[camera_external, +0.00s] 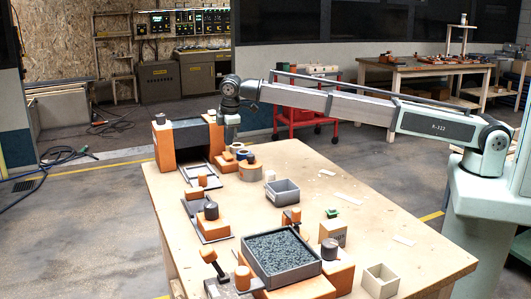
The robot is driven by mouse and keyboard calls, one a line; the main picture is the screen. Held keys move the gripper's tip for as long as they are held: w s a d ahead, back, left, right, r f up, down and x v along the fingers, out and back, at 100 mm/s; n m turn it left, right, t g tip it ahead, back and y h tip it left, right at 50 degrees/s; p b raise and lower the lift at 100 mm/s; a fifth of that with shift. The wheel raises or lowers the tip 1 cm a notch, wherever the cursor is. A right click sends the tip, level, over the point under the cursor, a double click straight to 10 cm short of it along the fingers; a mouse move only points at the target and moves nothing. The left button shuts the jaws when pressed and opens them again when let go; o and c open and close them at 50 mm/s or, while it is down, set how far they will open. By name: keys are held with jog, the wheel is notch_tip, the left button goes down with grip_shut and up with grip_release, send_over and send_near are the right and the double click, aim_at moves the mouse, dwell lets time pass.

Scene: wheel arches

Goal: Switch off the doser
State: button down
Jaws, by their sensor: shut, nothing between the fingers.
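My arm reaches from the right across the wooden table (300,170), and my gripper (231,136) points down over its far left end. The fingers are small here and look closed, with nothing seen held. Just left of it stands a large orange and black machine (188,142) with dark knobs on top; whether they touch I cannot tell. Several orange devices with knobs or levers stand along the table's left side. No label shows which one is the doser. An orange device with a dark knob (211,215) stands nearer the front, and a lever device (225,275) at the near edge.
A tray of dark granules (280,262) sits at the table front. The table's right side is mostly clear. A red cart (307,115) stands behind.

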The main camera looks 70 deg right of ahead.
aim_at(227, 153)
notch_tip(227, 153, up, 9)
jog(key=s+a, duration=0.1)
jog(key=shift+s+a, duration=0.15)
dwell(0.3)
jog(key=shift+w+d+r, duration=0.3)
jog(key=shift+w+d, duration=0.05)
jog(key=shift+d, duration=0.1)
jog(key=shift+f, duration=0.15)
jog(key=f, duration=0.4)
jog(key=w+d+f, duration=0.1)
jog(key=f, duration=0.4)
jog(key=w+d+f, duration=0.1)
jog(key=f, duration=0.3)
jog(key=shift+f, duration=0.2)
jog(key=shift+d+f, duration=0.1)
